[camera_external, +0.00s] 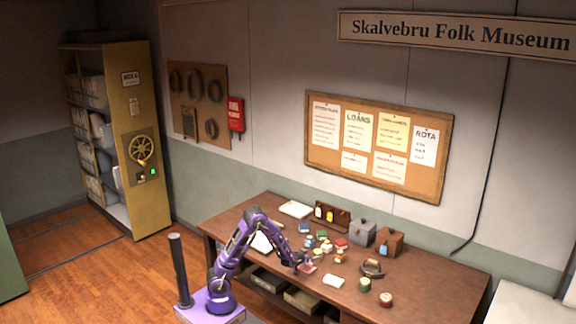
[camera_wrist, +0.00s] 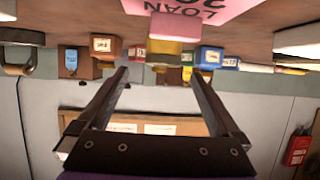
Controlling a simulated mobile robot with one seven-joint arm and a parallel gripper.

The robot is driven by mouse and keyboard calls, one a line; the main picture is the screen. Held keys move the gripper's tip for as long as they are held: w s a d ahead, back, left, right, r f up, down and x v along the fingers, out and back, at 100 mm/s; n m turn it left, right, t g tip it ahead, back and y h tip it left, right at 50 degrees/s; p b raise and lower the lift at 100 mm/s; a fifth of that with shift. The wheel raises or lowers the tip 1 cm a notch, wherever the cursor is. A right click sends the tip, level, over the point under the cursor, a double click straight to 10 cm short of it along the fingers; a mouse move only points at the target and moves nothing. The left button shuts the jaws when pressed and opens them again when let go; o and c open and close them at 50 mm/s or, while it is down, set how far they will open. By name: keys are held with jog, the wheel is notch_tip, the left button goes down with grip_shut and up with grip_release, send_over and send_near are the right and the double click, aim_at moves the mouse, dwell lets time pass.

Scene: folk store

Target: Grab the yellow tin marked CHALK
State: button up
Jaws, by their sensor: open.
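I cannot read the word CHALK on any tin. In the wrist view, which is upside down, a small yellow block-like thing (camera_wrist: 164,47) with a pink part (camera_wrist: 175,26) stands just beyond a pink card lettered LOAN (camera_wrist: 195,8). Another small yellow thing (camera_wrist: 187,73) is partly hidden behind it. My gripper (camera_wrist: 158,74) is open, with nothing between its fingers. In the external view my gripper (camera_external: 301,261) is low over the table beside the pink card (camera_external: 308,268), left of a cluster of small coloured tins, some yellowish (camera_external: 327,248). Their labels are too small to read.
A blue labelled box (camera_wrist: 209,56) stands close by.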

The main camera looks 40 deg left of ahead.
aim_at(315, 254)
jog(key=x, duration=0.3)
jog(key=shift+s, duration=0.1)
jog(key=x, duration=0.2)
jog(key=b+x, duration=0.1)
jog(key=x, duration=0.2)
jog(key=shift+a+f, duration=0.15)
jog(key=shift+a, duration=0.1)
jog(key=c, duration=1.4)
